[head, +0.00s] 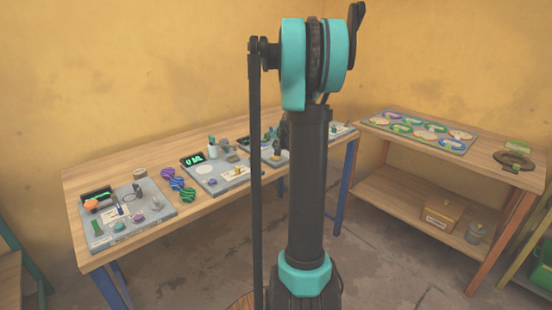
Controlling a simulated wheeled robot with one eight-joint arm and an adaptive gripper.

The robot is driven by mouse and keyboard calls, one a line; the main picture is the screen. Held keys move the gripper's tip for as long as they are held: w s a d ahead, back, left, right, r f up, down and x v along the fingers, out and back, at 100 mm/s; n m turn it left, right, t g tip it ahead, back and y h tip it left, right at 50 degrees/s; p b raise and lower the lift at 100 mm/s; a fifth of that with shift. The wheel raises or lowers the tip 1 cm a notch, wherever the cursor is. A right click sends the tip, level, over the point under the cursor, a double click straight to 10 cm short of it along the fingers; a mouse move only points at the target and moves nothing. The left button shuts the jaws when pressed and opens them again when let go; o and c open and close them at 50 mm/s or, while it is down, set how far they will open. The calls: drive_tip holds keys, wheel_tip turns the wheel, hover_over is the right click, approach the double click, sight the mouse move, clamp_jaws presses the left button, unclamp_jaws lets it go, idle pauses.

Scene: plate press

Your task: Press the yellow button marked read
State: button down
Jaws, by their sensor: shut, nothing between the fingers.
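A grey panel (226,182) with a black display (192,159) showing green marks lies on the middle of the long wooden table. A small yellow part (239,181) shows near its front edge; any lettering is too small to read, so I cannot tell whether it is the button marked read. A pale round disc (204,169) is on the same panel. My own arm rises through the middle of the picture and hides part of the table behind it. I cannot make out my gripper anywhere in the view.
A grey panel (150,216) with an orange knob and coloured buttons is at the table's left. Purple and green lobed pieces (175,183) lie between panels. The right-hand shelf table (488,158) holds a tray of coloured discs (408,122). Bare floor (395,285) lies between.

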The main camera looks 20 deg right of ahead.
sight(277, 158)
drive_tip(key=shift+f, duration=0.9)
drive_tip(key=shift+f, duration=0.2)
idle(0.7)
drive_tip(key=shift+f, duration=0.2)
drive_tip(key=shift+f, duration=0.4)
idle(0.7)
drive_tip(key=shift+r, duration=0.8)
drive_tip(key=shift+r, duration=0.15)
drive_tip(key=shift+r, duration=2.4)
